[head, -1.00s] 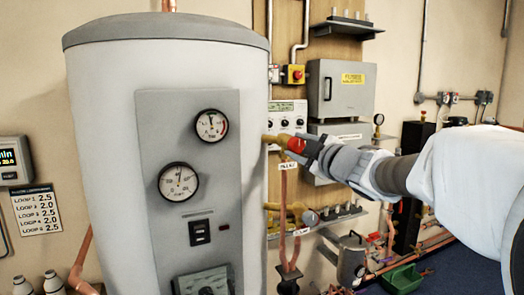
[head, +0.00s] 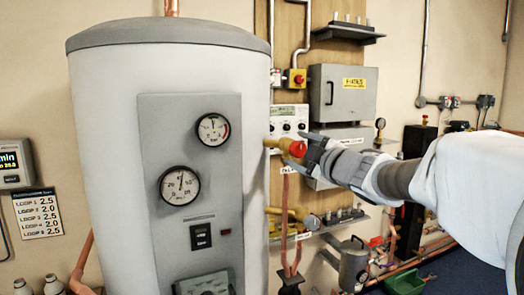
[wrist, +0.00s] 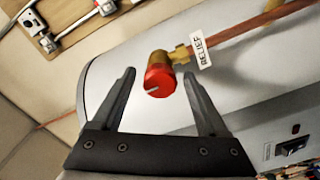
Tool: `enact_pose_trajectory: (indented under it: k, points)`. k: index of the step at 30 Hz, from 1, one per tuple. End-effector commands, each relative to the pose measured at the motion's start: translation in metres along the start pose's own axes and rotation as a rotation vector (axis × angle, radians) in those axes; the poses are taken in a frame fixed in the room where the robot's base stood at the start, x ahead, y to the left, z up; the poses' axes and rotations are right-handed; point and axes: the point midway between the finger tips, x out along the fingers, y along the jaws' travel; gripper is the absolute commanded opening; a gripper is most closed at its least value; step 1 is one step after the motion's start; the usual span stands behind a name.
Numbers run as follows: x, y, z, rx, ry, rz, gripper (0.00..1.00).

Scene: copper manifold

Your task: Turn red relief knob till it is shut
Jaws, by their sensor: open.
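The red relief knob (wrist: 159,78) sits on a brass valve body (wrist: 181,54) with a white RELIEF tag (wrist: 200,48) beside it. A pale slot mark shows on the knob's face. In the head view the red knob (head: 297,148) sticks out from the right side of the tank. My gripper (wrist: 160,84) is open, with one finger on each side of the knob in the wrist view and gaps between. In the head view my gripper (head: 312,150) is just right of the knob. Whether a finger touches it cannot be told.
The white tank (head: 110,130) with two gauges stands at the left, close to the valve. A control box (head: 289,118) and a grey cabinet (head: 343,92) are on the wall behind. Copper pipes (head: 286,220) run below the valve.

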Motion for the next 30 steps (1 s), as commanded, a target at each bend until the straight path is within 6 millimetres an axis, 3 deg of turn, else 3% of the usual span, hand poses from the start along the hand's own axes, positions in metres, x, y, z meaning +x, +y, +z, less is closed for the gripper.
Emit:
enact_pose_trajectory:
  k: [8,24,30]
  points:
    - [-0.020,0.002,-0.001,0.001,0.000,0.003,0.77]
    - [-0.136,0.003,-0.001,-0.001,0.000,0.004,0.77]
    - [-0.164,0.002,-0.001,-0.001,0.000,0.002,0.77]
